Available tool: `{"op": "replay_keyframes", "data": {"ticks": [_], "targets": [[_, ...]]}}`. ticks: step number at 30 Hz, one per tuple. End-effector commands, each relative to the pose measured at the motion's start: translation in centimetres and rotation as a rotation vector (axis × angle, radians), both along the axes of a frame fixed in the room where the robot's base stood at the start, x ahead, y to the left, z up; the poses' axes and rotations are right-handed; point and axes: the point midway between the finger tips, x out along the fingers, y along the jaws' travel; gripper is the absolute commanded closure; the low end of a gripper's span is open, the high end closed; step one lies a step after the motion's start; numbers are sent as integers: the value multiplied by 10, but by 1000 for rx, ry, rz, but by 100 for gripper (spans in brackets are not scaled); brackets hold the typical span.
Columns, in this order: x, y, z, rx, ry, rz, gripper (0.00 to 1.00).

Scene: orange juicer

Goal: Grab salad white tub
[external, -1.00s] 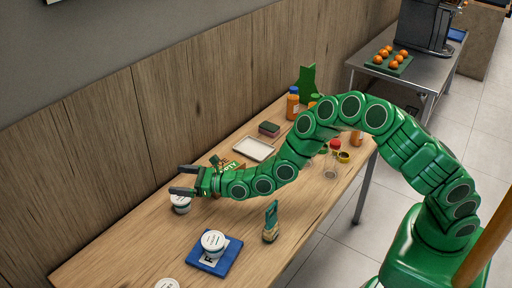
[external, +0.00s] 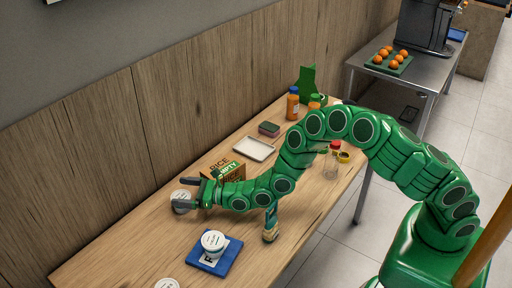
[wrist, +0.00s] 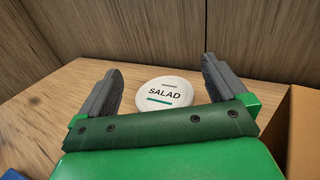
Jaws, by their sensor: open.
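The white salad tub (external: 179,194) stands on the wooden table near the wall, partly hidden by my gripper. In the wrist view, its round white lid (wrist: 166,92) reads "SALAD" with a green stripe. My gripper (external: 184,192) is open and low over the table, pointing toward the wall. In the wrist view, the two dark fingers (wrist: 161,75) are spread to the left and right of the lid, with a visible gap on each side. Nothing is held.
A brown rice box (external: 224,169) stands close to my gripper; a cardboard side (wrist: 302,130) shows at right in the wrist view. Another white tub (external: 213,241) sits on a blue item (external: 228,259).

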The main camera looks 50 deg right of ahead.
Motion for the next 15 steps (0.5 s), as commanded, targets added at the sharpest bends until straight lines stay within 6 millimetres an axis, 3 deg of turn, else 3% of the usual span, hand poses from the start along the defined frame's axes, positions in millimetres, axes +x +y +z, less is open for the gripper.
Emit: {"op": "replay_keyframes", "data": {"ticks": [11, 15], "targets": [[-1, 0, -35, -2, 2, 2, 1], [14, 7, -35, -7, 0, 1, 1]]}}
